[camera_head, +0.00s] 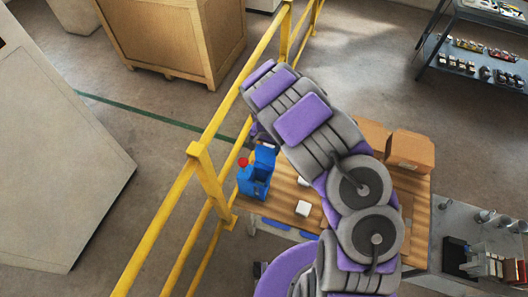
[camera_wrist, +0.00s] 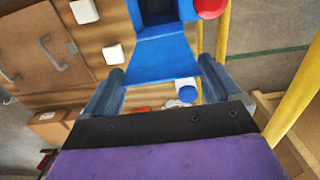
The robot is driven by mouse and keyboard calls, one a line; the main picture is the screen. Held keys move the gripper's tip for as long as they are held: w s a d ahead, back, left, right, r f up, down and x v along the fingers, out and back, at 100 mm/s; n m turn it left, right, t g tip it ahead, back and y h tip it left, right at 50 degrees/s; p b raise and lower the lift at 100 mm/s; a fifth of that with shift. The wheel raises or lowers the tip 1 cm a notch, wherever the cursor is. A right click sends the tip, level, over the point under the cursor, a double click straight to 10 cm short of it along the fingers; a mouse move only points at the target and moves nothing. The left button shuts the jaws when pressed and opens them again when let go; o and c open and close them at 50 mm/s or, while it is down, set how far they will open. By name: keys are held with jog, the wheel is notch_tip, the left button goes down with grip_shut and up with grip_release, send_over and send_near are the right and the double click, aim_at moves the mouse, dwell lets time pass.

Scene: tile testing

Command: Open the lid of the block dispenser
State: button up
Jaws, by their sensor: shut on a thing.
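The block dispenser (camera_head: 252,184) is a blue box with a red knob (camera_head: 243,162), at the left end of the wooden table. Its blue lid (camera_head: 265,157) stands raised at the back, and the box's hollow shows. In the wrist view the lid (camera_wrist: 165,62) reaches down from the box (camera_wrist: 157,12) to between my gripper's fingers (camera_wrist: 160,88). In the head view my arm hides most of the gripper.
A yellow railing (camera_head: 200,165) runs close along the table's left side. White blocks (camera_head: 303,208) lie on the table (camera_head: 275,207). Cardboard boxes (camera_head: 410,150) stand at its far right. A small blue round thing (camera_wrist: 188,94) shows just past the lid.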

jog(key=shift+w+d+f+g+y+b, duration=0.15)
jog(key=shift+w+d+g+b, duration=0.05)
jog(key=shift+w+g+b, duration=0.4)
jog(key=shift+w+d+f+g+y+b, duration=0.2)
jog(key=shift+w+g+b, duration=0.25)
jog(key=shift+b, duration=0.25)
jog(key=shift+w+d+f+g+y+b, duration=0.1)
jog(key=shift+w+d+g+y+b, duration=0.1)
jog(key=shift+w+g+b, duration=0.35)
jog(key=shift+w, duration=0.15)
jog(key=o, duration=1.2)
jog(key=shift+r, duration=0.2)
jog(key=v, duration=1.7)
jog(key=shift+b, duration=0.3)
